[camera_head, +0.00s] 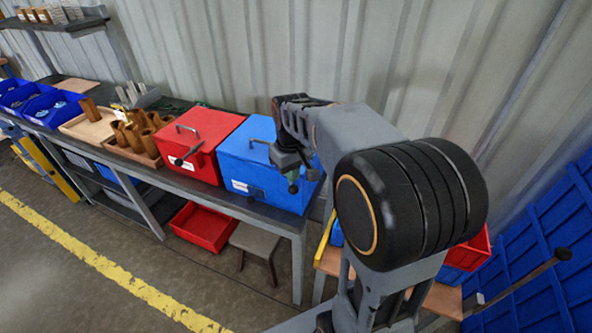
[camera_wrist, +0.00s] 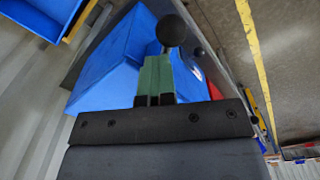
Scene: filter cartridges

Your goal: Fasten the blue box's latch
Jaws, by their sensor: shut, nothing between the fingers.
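The blue box (camera_head: 240,160) stands at the right end of the workbench with its lid down and a handle on top. It also shows in the wrist view (camera_wrist: 108,68). My gripper (camera_head: 293,174) is at the box's right front side. In the wrist view its green fingers (camera_wrist: 156,62) are shut and hold nothing. A black ball knob (camera_wrist: 171,30), seemingly the end of the latch lever, shows just beyond the fingertips; I cannot tell whether they touch it. The rest of the latch is largely hidden by my gripper, so its position is unclear.
A red box (camera_head: 205,135) with a black-knobbed lever stands left of the blue box. Further left is a wooden tray (camera_head: 143,158) with several brown cylinders. A stool (camera_head: 258,240) and a red bin (camera_head: 203,228) are below. The corrugated wall is close behind the bench.

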